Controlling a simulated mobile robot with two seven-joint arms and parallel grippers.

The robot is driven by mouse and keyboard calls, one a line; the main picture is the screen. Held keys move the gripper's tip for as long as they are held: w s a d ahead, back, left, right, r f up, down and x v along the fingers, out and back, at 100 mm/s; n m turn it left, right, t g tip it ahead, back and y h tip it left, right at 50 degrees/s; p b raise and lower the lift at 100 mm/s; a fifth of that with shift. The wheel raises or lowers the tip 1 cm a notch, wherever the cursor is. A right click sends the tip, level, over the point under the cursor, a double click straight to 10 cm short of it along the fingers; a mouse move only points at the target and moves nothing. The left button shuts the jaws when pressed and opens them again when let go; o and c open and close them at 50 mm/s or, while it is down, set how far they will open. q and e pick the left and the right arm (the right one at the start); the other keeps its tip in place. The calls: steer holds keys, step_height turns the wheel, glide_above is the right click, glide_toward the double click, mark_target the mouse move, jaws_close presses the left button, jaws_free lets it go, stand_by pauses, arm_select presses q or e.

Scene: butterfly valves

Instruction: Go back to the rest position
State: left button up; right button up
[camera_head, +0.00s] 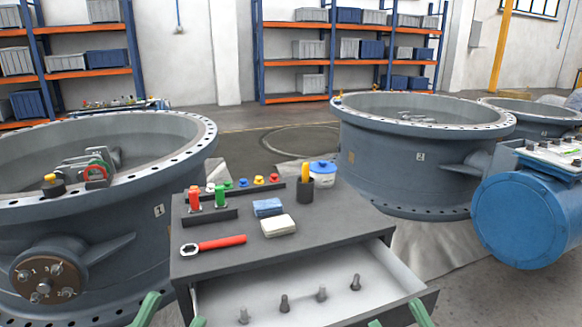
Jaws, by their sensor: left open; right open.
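My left gripper (172,312) shows only as green fingertips at the bottom edge, left of the open drawer, with a gap between them. My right gripper (398,316) shows as green fingertips at the bottom edge, near the drawer's front right corner, also spread apart. Nothing is seen between either pair of fingers. Both arms and the rest of the grippers are out of the picture. The grey workbench (190,264) stands in front of me, its drawer (332,296) pulled out with several bolts standing in it.
On the bench are a red wrench (215,245), red and green cylinders (220,196), a blue cloth (267,207), a white cloth (278,225) and a blue-lidded pot (322,174). Large valve bodies stand left (130,225) and right (395,165). A blue drum-shaped actuator (530,220) is at right.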

arm_select(q)
steer(key=w+a+f+n+g+y+p, duration=0.3)
steer(key=w+f+n+g+y+p, duration=0.5)
steer(key=p, duration=1)
arm_select(e)
steer(key=w+d+f+m+g+h, duration=0.35)
steer(key=w+m+h, duration=0.25)
steer(key=m+h, duration=0.3)
arm_select(q)
steer(key=s+a+f+n+g+y+p, duration=0.1)
steer(key=s+f+g+y+p, duration=0.3)
steer(key=s+f+p, duration=0.4)
steer(key=s+n+y+p, duration=0.1)
steer(key=s+p, duration=0.1)
steer(key=p, duration=0.3)
steer(key=shift+a+g, duration=0.25)
steer(key=shift+g, duration=0.15)
arm_select(e)
steer(key=s+d+f+m+g+h, duration=0.1)
steer(key=s+f+g+h, duration=0.3)
steer(key=s+f+g, duration=0.4)
step_height(320, 180, down, 3)
steer(key=shift+s+d+r+m+g, duration=0.2)
steer(key=shift+s+m+g, duration=0.15)
steer(key=shift+s+m, duration=0.2)
